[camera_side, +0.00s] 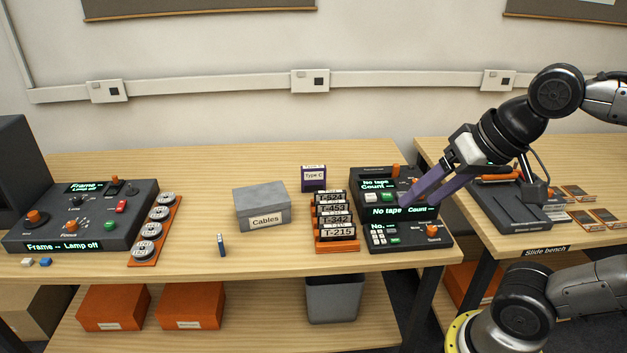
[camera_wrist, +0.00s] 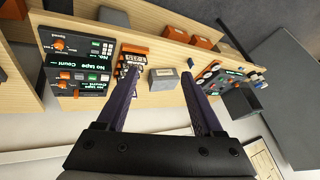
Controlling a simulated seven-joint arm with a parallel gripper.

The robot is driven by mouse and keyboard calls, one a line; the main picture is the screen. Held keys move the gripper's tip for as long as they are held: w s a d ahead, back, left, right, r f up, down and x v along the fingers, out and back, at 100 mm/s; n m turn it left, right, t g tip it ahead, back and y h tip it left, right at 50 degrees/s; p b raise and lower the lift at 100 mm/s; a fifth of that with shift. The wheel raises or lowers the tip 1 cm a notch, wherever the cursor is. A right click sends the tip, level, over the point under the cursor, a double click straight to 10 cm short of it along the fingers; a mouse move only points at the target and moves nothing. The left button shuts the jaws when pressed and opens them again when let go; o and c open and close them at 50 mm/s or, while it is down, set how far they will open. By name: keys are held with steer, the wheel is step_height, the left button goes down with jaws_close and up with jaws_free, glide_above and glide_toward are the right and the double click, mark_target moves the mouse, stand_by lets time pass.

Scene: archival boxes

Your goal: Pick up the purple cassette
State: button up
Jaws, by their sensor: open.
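A small purple block with a white "Type C" label (camera_side: 313,182) stands upright on the table behind the orange rack; it is the only purple item I see besides my fingers. I cannot make it out in the wrist view, where a finger may cover it. My gripper (camera_side: 408,200) is open and empty, its long purple fingers reaching down to the left over the black tape deck (camera_side: 372,180), to the right of the purple block. In the wrist view my gripper (camera_wrist: 160,68) shows its two fingers wide apart.
An orange rack (camera_side: 336,246) holds several labelled black cassettes in front of the purple block. A grey "Cables" box (camera_side: 262,208) stands to its left. A small blue item (camera_side: 221,245) stands near the front edge. The table behind the grey box is clear.

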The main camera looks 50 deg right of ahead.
steer(key=w+d+r+m, duration=0.2)
steer(key=w+r+m, duration=0.4)
steer(key=w, duration=0.5)
steer(key=w+d+r+m, duration=0.2)
steer(key=w+r+m, duration=0.4)
steer(key=w, duration=0.5)
steer(key=m+g+y, duration=0.1)
steer(key=m, duration=0.8)
glide_above(314, 167)
steer(key=s+a, duration=0.2)
steer(key=s, duration=0.2)
step_height(314, 167, down, 17)
steer(key=d+f+m+g, duration=0.1)
steer(key=d+f, duration=0.3)
steer(key=f, duration=0.4)
steer(key=x, duration=1.3)
steer(key=shift+s+a+f, duration=0.1)
steer(key=shift+s+f, duration=0.05)
steer(key=shift+s, duration=0.2)
jaws_close()
